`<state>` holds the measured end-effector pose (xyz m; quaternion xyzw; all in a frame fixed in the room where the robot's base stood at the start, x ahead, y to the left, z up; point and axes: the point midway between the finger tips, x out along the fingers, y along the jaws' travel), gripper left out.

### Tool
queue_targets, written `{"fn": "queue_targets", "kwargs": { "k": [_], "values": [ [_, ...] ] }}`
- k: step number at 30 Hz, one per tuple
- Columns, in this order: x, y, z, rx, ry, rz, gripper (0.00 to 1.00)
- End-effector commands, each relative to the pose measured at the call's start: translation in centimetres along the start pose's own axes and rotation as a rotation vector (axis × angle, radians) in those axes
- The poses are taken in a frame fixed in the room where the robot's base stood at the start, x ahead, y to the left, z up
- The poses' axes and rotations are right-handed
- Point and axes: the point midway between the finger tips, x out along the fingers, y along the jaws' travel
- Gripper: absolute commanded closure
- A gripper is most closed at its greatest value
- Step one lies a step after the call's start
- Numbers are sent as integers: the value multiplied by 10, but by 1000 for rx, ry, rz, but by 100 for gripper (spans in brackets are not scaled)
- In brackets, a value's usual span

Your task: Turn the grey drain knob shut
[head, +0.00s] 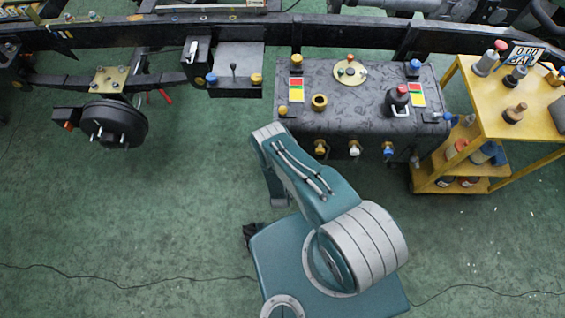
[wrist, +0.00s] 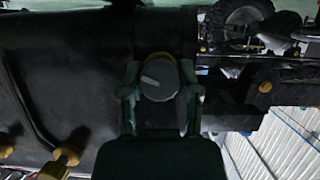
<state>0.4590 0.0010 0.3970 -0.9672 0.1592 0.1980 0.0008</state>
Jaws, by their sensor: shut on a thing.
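The grey drain knob (wrist: 166,72) is round with a pale pointer mark on its face, and shows in the middle of the wrist view. The mark lies slanted, nearer level than upright. My gripper (wrist: 160,84) is shut on the knob, one green finger on each side of it. The knob sits against a dark body that fills much of the wrist view. In the head view my arm reaches toward the dark tank (head: 330,128); I cannot make out the gripper or the grey knob there.
The tank bears several caps, and yellow, white and blue taps along its front. A yellow cart (head: 470,185) with bottles stands at its right. A wheel hub (head: 112,124) hangs at left. Yellow fittings (wrist: 66,154) show low left in the wrist view. Green floor is clear at left.

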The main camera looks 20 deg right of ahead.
Motion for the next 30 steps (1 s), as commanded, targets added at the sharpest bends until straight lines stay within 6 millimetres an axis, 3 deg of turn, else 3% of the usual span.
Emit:
{"fn": "queue_targets", "kwargs": {
  "k": [18,30],
  "values": [
    [2,1,0,516,1,-215,100],
    [2,2,0,695,2,-288,100]
  ]
}}
